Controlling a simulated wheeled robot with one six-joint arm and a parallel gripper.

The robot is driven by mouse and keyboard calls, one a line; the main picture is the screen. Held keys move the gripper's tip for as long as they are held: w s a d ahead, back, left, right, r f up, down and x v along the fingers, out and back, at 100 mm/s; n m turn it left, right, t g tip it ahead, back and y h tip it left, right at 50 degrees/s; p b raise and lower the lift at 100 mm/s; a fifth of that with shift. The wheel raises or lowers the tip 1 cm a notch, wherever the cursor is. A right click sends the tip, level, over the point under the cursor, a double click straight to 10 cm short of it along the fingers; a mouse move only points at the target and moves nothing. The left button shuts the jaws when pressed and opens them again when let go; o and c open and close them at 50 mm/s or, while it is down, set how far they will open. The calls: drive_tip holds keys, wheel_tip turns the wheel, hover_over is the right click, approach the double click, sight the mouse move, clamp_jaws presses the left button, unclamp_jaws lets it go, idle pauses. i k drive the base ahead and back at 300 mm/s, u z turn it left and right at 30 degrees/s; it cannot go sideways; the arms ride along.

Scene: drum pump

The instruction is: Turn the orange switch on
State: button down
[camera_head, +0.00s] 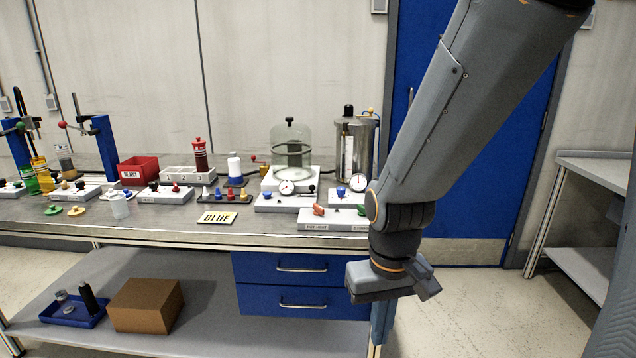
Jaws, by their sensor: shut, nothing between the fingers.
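A red-orange knob (319,209) sits on the left part of a low white box (335,226) at the front right of the bench, with a green knob (362,210) to its right. The knob may be the orange switch; its on or off position is too small to tell. The labels on the box are not clearly readable. My gripper (426,285) hangs to the right of the bench's right end, lower than the bench top and apart from the box. It is shut and empty. My arm comes down from the top right.
Blue drawers (275,262) are under the bench. A blue door (480,190) is behind my arm. The floor at right is clear.

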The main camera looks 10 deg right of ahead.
sight(318, 211)
drive_tip(key=i, duration=1.1)
drive_tip(key=z, duration=0.05)
